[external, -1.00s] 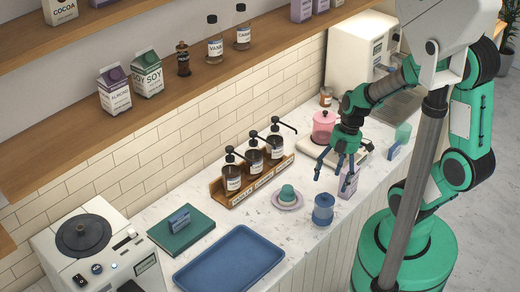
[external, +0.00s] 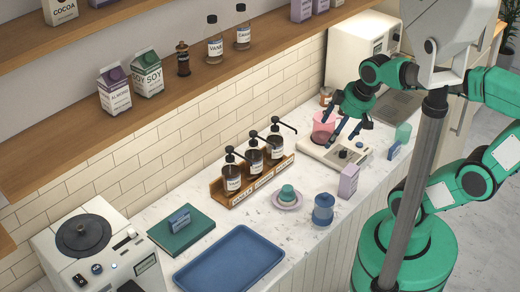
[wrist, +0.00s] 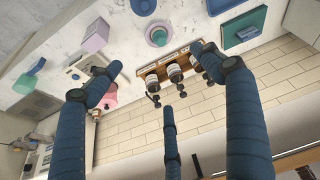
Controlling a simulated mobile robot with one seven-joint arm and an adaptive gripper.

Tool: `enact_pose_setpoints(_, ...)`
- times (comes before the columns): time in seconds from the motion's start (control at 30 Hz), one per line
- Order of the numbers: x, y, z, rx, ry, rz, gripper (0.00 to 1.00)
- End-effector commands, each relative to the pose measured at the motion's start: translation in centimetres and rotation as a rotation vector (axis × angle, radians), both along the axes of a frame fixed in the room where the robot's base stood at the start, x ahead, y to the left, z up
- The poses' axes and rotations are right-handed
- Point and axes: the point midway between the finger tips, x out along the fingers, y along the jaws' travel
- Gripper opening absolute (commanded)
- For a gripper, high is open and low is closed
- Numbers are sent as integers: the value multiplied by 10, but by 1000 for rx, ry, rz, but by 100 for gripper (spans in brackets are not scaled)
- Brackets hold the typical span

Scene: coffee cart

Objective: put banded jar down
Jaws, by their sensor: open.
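A blue lidded jar (external: 323,211) stands upright on the counter near its front edge; it also shows at the top of the wrist view (wrist: 143,6). A pink jar (external: 323,125) stands on or just behind the white scale (external: 330,152), partly hidden by my gripper; it shows in the wrist view (wrist: 106,98). I cannot make out clearly which jar is the banded one. My gripper (external: 347,132) is open and empty, above the scale and beside the pink jar. In the wrist view its fingers (wrist: 158,72) are spread wide with nothing between them.
A lilac carton (external: 348,181) stands between the scale and the blue jar.

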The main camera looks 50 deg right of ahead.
Motion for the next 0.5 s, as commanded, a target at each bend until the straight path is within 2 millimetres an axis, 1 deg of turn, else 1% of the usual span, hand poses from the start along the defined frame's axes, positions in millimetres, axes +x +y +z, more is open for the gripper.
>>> enact_pose_setpoints(0.03,-3,2,11,12,-22,-45,80)
enact_pose_setpoints(0.2,-10,3,34,61,-72,-188,80)
enact_pose_setpoints(0.33,-12,3,43,83,-90,-245,80)
enact_pose_setpoints(0.5,-13,3,44,89,-94,-262,80)
